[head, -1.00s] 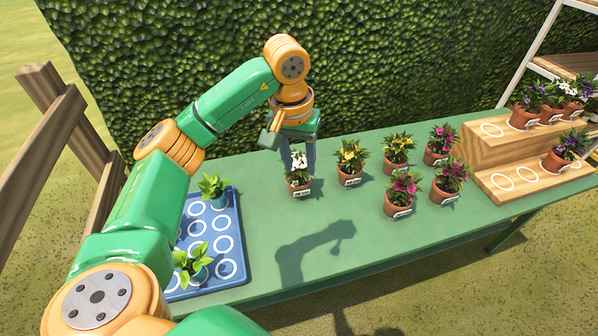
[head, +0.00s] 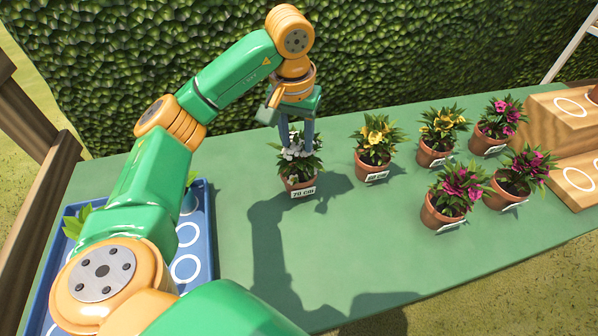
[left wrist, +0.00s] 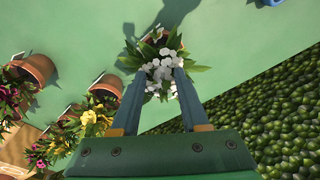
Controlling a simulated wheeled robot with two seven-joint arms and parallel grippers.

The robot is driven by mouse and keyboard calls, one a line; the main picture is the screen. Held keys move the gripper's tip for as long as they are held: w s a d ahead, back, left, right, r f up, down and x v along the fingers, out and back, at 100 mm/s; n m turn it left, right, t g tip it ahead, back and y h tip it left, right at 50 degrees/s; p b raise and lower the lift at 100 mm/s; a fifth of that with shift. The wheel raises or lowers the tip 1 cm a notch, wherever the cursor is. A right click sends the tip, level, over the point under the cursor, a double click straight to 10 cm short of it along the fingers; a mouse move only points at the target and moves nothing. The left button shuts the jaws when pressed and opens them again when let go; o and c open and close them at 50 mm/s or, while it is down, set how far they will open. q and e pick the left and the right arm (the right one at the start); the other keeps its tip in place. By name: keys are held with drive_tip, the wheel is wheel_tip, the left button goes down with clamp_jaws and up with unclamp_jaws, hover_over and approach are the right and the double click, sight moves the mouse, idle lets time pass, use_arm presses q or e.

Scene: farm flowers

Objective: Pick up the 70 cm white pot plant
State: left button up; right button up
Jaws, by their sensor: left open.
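The white-flowered plant (head: 299,165) stands upright in a terracotta pot with a label reading 70 cm, on the green table. My left gripper (head: 296,146) is open and points down from above, its fingertips at the flower heads. In the left wrist view the white flowers (left wrist: 162,66) lie between and just beyond the open fingers (left wrist: 158,84), and leaves hide most of the pot. My right gripper is not in view.
A yellow-flowered pot (head: 376,150) stands close to the right, with another yellow one (head: 440,133) and several magenta ones beyond. A blue tray (head: 203,262) lies at the left. A wooden step stand (head: 548,128) is at the right. A hedge (head: 400,50) rises behind the table.

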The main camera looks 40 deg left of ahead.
sight(298, 169)
use_arm(q)
drive_tip(key=f, duration=0.2)
drive_tip(key=f+b, duration=0.1)
drive_tip(key=f, duration=0.1)
drive_tip(key=shift+w+a+f, duration=0.1)
drive_tip(key=shift+w+f, duration=0.1)
drive_tip(key=f, duration=0.2)
drive_tip(key=w+f, duration=0.1)
drive_tip(key=f, duration=0.2)
drive_tip(key=shift+w+a+f, duration=0.15)
drive_tip(key=shift+a+f, duration=0.2)
drive_tip(key=shift+a, duration=0.05)
clamp_jaws()
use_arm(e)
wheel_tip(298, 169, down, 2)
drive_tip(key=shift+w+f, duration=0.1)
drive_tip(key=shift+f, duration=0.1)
